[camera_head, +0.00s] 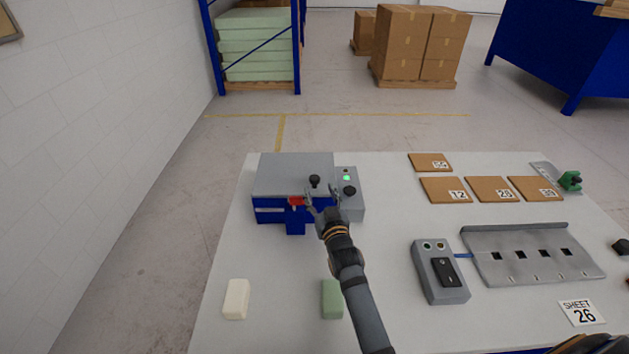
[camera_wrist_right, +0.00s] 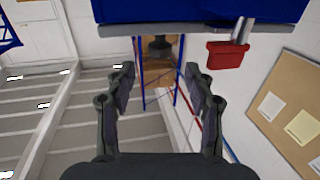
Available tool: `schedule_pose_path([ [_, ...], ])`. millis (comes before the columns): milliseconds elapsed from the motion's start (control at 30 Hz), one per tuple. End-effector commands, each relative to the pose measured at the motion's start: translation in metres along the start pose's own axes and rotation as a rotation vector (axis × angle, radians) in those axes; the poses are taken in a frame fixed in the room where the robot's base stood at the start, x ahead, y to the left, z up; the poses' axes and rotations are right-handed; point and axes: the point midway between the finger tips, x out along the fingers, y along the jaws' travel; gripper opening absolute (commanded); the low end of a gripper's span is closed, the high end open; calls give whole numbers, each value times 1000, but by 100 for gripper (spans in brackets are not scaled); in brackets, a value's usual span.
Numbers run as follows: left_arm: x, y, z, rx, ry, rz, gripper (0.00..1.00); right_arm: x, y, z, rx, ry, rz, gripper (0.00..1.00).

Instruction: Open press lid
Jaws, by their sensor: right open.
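The press (camera_head: 275,212) has a blue base and a grey lid (camera_head: 292,170), which lies flat and closed on top. A black knob (camera_head: 315,181) sits at the lid's front, and a red latch piece (camera_head: 296,201) is just left of it. My right gripper (camera_head: 319,201) is open at the press front, close to the knob. In the right wrist view, the knob (camera_wrist_right: 160,47) appears between and beyond the open fingertips (camera_wrist_right: 159,78), with none of the fingers visibly touching it. The red piece (camera_wrist_right: 226,55) is to the right there. My left gripper is out of view.
A grey control box (camera_head: 350,205) with a green light adjoins the press. White (camera_head: 236,298) and green (camera_head: 332,298) foam blocks lie in front. Brown numbered plates (camera_head: 445,189), a switch box (camera_head: 440,280) and a metal plate (camera_head: 530,263) occupy the table's right side.

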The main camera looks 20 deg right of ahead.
Motion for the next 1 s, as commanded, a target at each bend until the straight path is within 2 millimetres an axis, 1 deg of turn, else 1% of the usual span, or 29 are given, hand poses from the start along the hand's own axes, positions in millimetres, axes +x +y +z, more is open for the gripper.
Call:
schedule_pose_path([
  [33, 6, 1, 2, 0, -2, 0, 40, 12, 0, 2, -3, 4, -1, 54],
  [133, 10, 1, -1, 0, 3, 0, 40, 33, 0, 1, -2, 1, 0, 54],
  [200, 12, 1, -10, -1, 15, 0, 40, 46, 0, 1, -2, 0, 0, 54],
  [300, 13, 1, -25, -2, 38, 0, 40, 59, 0, 1, -1, 0, 0, 54],
  [367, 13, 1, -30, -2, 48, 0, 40, 64, 0, 1, -1, -1, 0, 54],
  [433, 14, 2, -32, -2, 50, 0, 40, 67, 0, 1, -1, -1, 1, 54],
  [667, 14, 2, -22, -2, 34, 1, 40, 68, 0, 0, 0, -2, 1, 54],
  [700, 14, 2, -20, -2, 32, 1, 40, 68, 0, 0, 0, -2, 1, 52],
  [1000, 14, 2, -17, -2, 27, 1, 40, 68, 0, 0, 0, -2, 1, 12],
])
